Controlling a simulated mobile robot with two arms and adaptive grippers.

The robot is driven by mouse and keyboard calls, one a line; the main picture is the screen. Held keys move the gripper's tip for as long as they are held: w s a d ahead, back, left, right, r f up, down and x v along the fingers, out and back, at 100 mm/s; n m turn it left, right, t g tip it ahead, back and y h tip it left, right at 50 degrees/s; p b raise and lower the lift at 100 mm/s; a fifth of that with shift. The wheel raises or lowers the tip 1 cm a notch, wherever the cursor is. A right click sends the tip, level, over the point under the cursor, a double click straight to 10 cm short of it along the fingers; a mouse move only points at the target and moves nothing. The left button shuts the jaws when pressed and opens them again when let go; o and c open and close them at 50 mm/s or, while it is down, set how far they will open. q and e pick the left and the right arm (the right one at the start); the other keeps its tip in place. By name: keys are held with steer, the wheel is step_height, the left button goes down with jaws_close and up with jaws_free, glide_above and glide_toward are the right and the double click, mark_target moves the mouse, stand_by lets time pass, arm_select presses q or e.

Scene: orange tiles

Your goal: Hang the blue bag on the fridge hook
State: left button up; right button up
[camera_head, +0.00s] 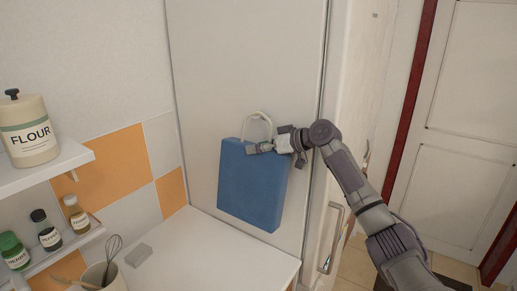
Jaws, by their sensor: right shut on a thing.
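The blue bag (251,190) is upright against or close in front of the pale fridge side panel (245,60), slightly tilted. Its white handle loop (258,117) rises above its top edge. My right gripper (262,147) comes in from the right and is shut on the bag at its top edge near the handle. The hook cannot be made out; it may be hidden behind the bag or handle. Whether the handle is around a hook cannot be told. My left gripper is not in view.
A white counter (210,255) lies below the bag, with a grey block (138,255) and a whisk cup (105,276). Shelves at the left hold a flour canister (29,135) and several spice jars. The fridge door handle (333,238) is to the right, and a white door (465,130) stands beyond.

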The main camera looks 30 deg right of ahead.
stand_by(0.4)
steer(key=o, duration=1.5)
steer(key=shift+o, duration=1.1)
steer(key=shift+r, duration=0.1)
steer(key=shift+a, duration=0.2)
steer(key=shift+d+r, duration=0.1)
steer(key=shift+d, duration=0.05)
